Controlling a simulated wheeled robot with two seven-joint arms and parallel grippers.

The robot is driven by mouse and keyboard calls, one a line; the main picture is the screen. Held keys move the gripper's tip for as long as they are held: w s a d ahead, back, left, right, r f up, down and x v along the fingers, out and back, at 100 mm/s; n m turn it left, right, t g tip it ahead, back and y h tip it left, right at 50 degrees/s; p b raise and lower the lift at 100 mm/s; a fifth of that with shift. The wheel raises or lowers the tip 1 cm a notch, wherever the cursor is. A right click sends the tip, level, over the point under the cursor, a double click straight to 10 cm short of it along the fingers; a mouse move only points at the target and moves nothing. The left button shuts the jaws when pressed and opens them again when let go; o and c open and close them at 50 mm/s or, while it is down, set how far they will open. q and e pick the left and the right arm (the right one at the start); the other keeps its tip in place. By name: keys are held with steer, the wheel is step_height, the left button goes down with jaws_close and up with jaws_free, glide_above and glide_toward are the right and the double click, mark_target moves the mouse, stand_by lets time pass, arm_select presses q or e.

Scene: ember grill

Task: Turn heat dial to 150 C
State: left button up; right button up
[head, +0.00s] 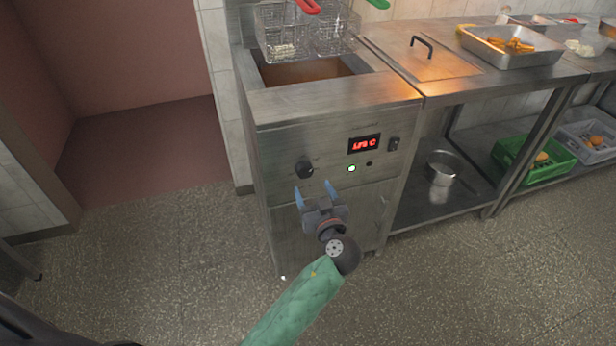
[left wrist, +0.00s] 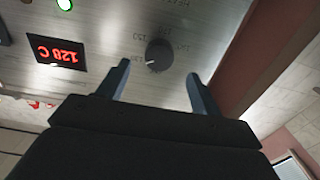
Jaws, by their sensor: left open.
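The black heat dial (head: 304,169) is a round knob on the steel fryer's front panel, left of the red display (head: 364,145). My left gripper (head: 313,188) is open and empty, just below and in front of the dial. In the left wrist view the dial (left wrist: 159,55) lies ahead, between the lines of the two fingers, apart from both fingertips (left wrist: 158,70). Printed scale marks surround it. The lit display (left wrist: 57,50) shows a red figure in C, seemingly in the 120s, but its digits are hard to read. My right gripper is not in view.
A green lamp (head: 351,169) glows below the display, and a dark switch (head: 393,144) is at its right. Wire baskets (head: 300,35) hang over the fryer well. A steel counter with a food tray (head: 512,48) stands at right. The floor before the fryer is clear.

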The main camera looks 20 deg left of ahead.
mark_target(306, 174)
arm_select(q)
steer(key=shift+p+x, duration=0.35)
steer(key=shift+x, duration=2.5)
steer(key=c, duration=1)
